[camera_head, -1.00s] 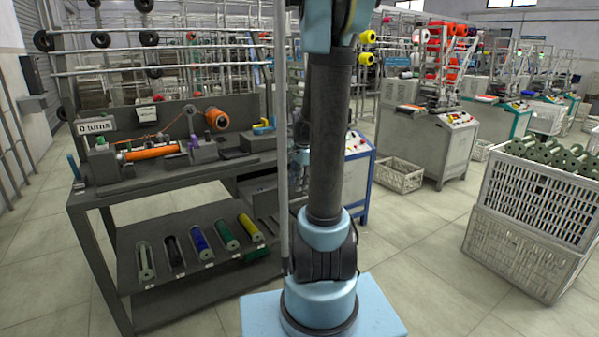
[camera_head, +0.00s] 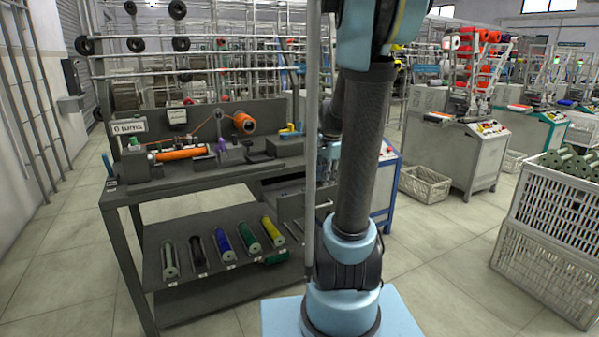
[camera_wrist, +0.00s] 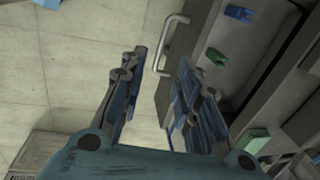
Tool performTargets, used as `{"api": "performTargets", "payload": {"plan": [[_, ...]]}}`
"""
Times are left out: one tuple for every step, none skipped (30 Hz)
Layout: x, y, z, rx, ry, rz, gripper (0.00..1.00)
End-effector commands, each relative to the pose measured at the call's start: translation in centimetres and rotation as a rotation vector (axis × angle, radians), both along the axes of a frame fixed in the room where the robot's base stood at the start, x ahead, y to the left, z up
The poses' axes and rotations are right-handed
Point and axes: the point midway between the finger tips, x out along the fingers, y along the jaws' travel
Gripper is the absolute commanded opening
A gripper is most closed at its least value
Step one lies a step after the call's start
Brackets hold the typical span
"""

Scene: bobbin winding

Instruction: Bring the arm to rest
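My arm stands upright on its light-blue base in the head view, its dark forearm leaning slightly right. The end of the arm is mostly hidden behind the column there. In the wrist view my gripper (camera_wrist: 157,88) has its two fingers apart, with nothing between them but floor and a bench edge beyond. The winding bench (camera_head: 150,193) stands to the left, with an orange bobbin (camera_head: 180,154) on the winder and an orange spool (camera_head: 244,123) behind it. A sign reads "0 turns" (camera_head: 129,127).
A metal handle (camera_wrist: 168,45) and small blue (camera_wrist: 238,12) and green (camera_wrist: 216,56) pieces show beside the right finger. Several coloured bobbins lie on the lower shelf (camera_head: 205,290). White crates (camera_head: 545,255) stand at right. Tiled floor (camera_head: 440,240) lies clear between.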

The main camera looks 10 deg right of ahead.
Motion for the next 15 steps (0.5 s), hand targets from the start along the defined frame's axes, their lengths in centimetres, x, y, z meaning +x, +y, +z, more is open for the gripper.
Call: {"api": "performTargets", "payload": {"plan": [[-0.8, 0.3, 0.1, -0.006, -0.002, 0.026, 0.30], [-1.3, 0.5, 0.2, -0.011, -0.003, 0.049, 0.30], [-2.2, 0.8, 0.2, -0.018, -0.005, 0.083, 0.30], [-2.8, 1.1, 0.3, -0.024, -0.007, 0.111, 0.30], [-3.6, 1.3, 0.3, -0.031, -0.008, 0.142, 0.30], [-4.6, 1.6, 0.4, -0.041, -0.011, 0.185, 0.30], [-5.3, 1.9, 0.4, -0.049, -0.013, 0.218, 0.30], [-6.0, 2.1, 0.4, -0.056, -0.015, 0.251, 0.30], [-7.0, 2.4, 0.3, -0.066, -0.017, 0.294, 0.30], [-7.7, 2.6, 0.3, -0.074, -0.019, 0.326, 0.30], [-8.4, 2.8, 0.2, -0.082, -0.021, 0.359, 0.30], [-9.4, 3.0, 0.1, -0.091, -0.024, 0.402, 0.30], [-10.0, 3.2, 0.0, -0.098, -0.025, 0.434, 0.30], [-10.7, 3.4, -0.1, -0.106, -0.027, 0.467, 0.30], [-11.7, 3.6, -0.3, -0.116, -0.029, 0.509, 0.30]]}}
